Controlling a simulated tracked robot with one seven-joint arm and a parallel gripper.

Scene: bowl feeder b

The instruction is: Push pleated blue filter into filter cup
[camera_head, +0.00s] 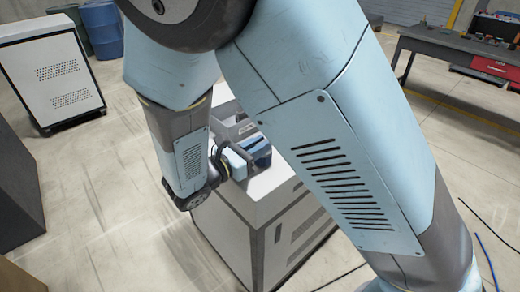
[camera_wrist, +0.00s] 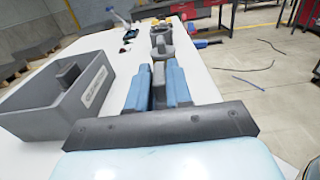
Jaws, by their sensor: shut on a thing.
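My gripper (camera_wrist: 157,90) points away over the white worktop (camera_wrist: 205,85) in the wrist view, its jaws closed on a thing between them. That thing looks like the pleated blue filter, but fingers and filter are hard to tell apart there. In the head view, a dark blue piece (camera_head: 258,150) shows just beyond my gripper (camera_head: 247,156), low over the worktop. A dark grey rounded part (camera_wrist: 160,44) stands straight ahead of the fingertips in the wrist view; I cannot tell if it is the filter cup. Any contact between filter and cup is hidden.
A grey bin (camera_wrist: 48,108) with a white label stands close on the left, with a grey part inside. Small tools and yellow pieces lie at the worktop's far end. The worktop's right edge is close. A blue-handled item (camera_wrist: 200,43) lies near it.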

